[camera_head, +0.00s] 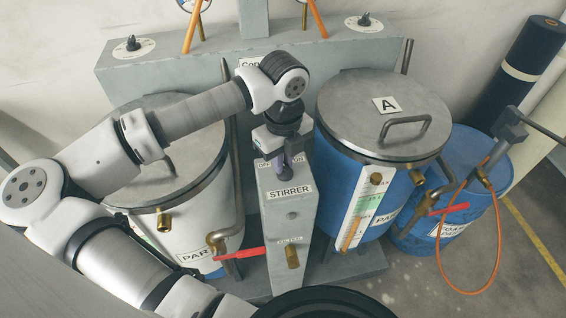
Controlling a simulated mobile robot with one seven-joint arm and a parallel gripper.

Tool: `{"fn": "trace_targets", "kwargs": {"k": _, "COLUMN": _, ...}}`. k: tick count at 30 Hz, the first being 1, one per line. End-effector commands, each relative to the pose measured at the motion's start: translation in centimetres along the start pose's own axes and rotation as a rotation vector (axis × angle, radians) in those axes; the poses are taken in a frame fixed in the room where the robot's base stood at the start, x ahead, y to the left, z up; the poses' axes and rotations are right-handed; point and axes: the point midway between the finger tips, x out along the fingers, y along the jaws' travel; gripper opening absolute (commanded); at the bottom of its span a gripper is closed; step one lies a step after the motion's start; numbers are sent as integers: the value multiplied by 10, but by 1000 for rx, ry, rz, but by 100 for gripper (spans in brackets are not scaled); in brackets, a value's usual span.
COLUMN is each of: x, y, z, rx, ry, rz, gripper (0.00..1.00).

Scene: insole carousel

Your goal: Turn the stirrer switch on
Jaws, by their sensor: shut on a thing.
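The stirrer box (290,232) is a grey upright box with a white STIRRER label (289,193). It stands in the middle between the two drums. OFF and ON labels show at its top, with OFF on the left and ON on the right. My gripper (287,160) points down at the top of this box, between those labels, and is shut on the stirrer switch there. The switch is mostly hidden by the fingers, so its exact angle cannot be told.
A blue drum A (352,150) with a metal lid stands right of the box. A white drum (190,222) is at left, partly behind my arm. A red lever (240,254) and brass fitting (292,257) sit low nearby. A smaller blue drum (478,165) stands at right.

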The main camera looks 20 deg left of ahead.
Motion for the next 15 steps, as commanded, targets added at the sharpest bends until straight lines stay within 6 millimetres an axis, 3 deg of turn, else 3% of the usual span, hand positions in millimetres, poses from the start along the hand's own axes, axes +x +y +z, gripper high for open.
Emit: {"fn": "trace_targets", "kwargs": {"k": 15, "x": 6, "y": -3, "z": 0, "rx": 449, "ry": -4, "rz": -1, "gripper": 0}}
